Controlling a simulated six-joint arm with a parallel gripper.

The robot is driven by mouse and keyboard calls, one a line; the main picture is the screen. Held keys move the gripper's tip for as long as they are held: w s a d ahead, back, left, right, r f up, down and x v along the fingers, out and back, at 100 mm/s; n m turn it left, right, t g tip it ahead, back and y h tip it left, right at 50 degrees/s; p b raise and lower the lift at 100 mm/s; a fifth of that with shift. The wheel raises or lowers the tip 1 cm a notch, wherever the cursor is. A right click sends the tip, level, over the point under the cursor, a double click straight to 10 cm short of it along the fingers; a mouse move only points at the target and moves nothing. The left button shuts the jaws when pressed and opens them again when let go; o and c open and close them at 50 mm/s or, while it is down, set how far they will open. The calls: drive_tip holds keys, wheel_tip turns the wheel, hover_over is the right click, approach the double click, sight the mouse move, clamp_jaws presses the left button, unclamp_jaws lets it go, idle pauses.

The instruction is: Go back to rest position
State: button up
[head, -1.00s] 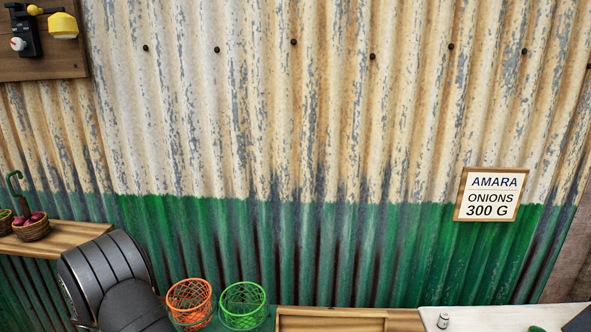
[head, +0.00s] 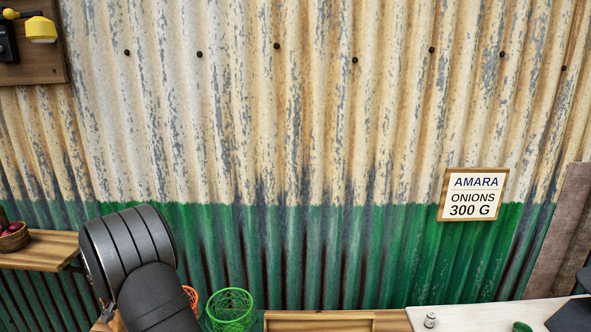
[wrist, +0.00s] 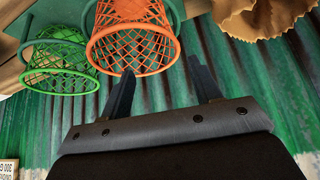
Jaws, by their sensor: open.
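My gripper (wrist: 165,88) shows in the wrist view with its two dark fingers apart and nothing between them. The orange basket (wrist: 132,32) is just beyond the fingertips there, and the green basket (wrist: 60,62) is to its left. I cannot tell whether a finger touches the orange basket. In the head view my dark arm covers the lower left. The green basket (head: 230,309) stands right of my arm, and only a sliver of the orange basket (head: 191,297) shows beside it. My gripper is out of the head view.
A shelf with a small basket of onions (head: 13,237) is at the left. A wooden tray (head: 320,321) and a white counter (head: 465,315) with a small metal weight (head: 430,320) are at the lower right. A sign (head: 472,195) hangs on the corrugated wall. A brown paper bag (wrist: 256,16) shows in the wrist view.

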drive_tip(key=w+d+m+h, duration=0.1)
drive_tip(key=w+d, duration=0.3)
drive_tip(key=d, duration=0.9)
drive_tip(key=w+d+m+g+h, duration=0.1)
drive_tip(key=w+d+m, duration=0.2)
drive_tip(key=d, duration=1.1)
drive_tip(key=w+d+m+h, duration=0.1)
drive_tip(key=w+d, duration=0.4)
drive_tip(key=d, duration=0.9)
drive_tip(key=shift+w+m+g, duration=0.2)
drive_tip(key=shift+m+g, duration=0.1)
drive_tip(key=shift+m, duration=0.5)
drive_tip(key=shift+o, duration=0.2)
drive_tip(key=shift+d, duration=0.1)
